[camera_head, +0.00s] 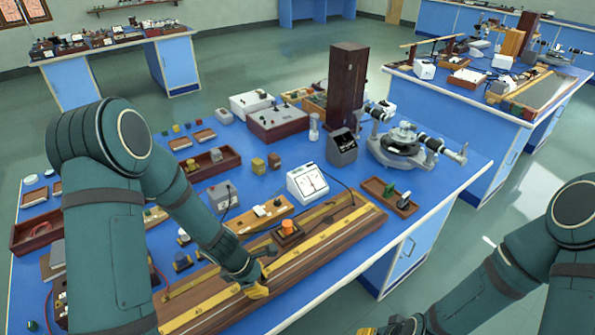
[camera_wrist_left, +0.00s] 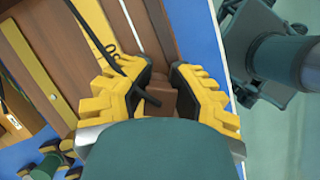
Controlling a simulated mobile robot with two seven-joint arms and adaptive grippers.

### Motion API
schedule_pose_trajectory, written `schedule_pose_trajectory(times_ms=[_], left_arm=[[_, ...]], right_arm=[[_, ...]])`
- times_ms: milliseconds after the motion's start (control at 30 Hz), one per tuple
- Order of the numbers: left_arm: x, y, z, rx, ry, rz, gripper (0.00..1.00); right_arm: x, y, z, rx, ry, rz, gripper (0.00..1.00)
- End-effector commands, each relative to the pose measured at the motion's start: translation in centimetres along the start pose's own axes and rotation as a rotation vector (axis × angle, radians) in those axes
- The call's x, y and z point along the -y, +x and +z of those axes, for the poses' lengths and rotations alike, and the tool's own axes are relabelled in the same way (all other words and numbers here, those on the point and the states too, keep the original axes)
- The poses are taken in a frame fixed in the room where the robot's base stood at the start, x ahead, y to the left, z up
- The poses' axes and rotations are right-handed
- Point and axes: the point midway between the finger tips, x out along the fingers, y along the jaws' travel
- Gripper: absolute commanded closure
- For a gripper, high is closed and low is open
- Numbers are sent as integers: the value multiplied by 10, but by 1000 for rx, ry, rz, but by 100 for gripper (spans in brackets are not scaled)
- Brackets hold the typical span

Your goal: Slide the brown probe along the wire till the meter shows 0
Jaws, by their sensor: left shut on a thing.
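My left gripper (camera_head: 258,290) is at the front edge of the long wooden wire board (camera_head: 340,222), which carries yellow scale strips. In the left wrist view, its yellow fingers with black pads (camera_wrist_left: 164,82) are closed on the brown probe (camera_wrist_left: 162,101), a small brown block. A black lead runs across to the probe. In the head view the gripper hides the probe. The white meter (camera_head: 307,184) stands behind the board; its reading is too small to make out. The wire is too thin to tell. My right gripper (camera_head: 408,325) is partly in view at the bottom edge, apart from the board.
A dark block with an orange knob (camera_head: 289,228) sits on the board, right of my left gripper. A wooden strip with terminals (camera_head: 258,215) lies behind the board. A brown tray (camera_head: 388,197) is near the right table edge. Several instruments crowd the back.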

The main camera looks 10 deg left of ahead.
Motion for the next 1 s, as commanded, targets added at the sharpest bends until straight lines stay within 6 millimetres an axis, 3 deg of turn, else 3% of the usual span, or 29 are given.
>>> schedule_pose_trajectory(times_ms=[467,500,600,1000], left_arm=[[3,3,-5,-8,-7,-6,100],[3,3,-5,-8,-7,-6,74],[3,3,-5,-8,-6,-6,45],[1,1,-3,-6,-3,-1,45]], right_arm=[[0,1,0,0,0,0,53],[0,1,0,0,0,0,53],[0,1,0,0,0,0,53],[0,0,0,0,0,0,53]])
